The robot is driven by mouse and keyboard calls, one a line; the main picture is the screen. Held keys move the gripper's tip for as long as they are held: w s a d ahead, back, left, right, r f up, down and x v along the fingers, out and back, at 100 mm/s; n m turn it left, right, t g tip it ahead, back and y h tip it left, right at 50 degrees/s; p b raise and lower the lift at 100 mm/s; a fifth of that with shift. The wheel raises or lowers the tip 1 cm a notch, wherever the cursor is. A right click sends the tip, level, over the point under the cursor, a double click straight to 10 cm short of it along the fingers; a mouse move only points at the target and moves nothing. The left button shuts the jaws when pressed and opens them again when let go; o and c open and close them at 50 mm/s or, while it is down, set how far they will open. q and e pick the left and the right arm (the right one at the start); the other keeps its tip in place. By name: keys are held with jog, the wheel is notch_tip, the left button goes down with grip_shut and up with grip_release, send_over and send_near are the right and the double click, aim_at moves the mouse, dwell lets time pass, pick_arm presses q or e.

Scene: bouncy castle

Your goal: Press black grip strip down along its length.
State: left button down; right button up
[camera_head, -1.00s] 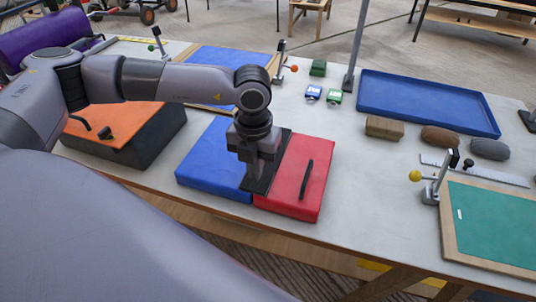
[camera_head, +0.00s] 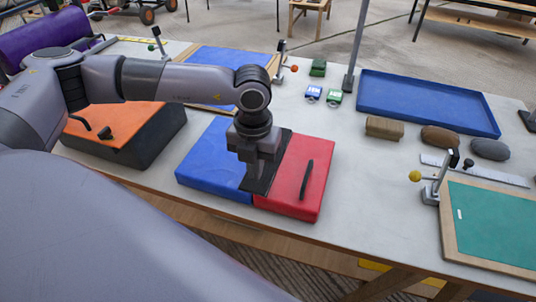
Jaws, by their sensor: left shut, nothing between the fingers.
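The black grip strip (camera_head: 257,186) lies along the seam between a blue pad (camera_head: 213,163) and a red pad (camera_head: 290,195). Its near end and right edge show; my left gripper hides part of its middle. My left gripper (camera_head: 254,176) points down over the strip, shut and empty, with its tips at or just above the strip near its front end. I cannot tell whether they touch. My right gripper is not in view.
A black handle (camera_head: 306,180) stands on the red pad. An orange-topped block (camera_head: 125,118) is at the left.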

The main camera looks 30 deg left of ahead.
pick_arm(q)
jog(key=shift+f+b, duration=0.8)
jog(key=shift+f, duration=0.1)
dwell(0.5)
jog(key=shift+r+p, duration=1.85)
jog(key=shift+r, duration=1.2)
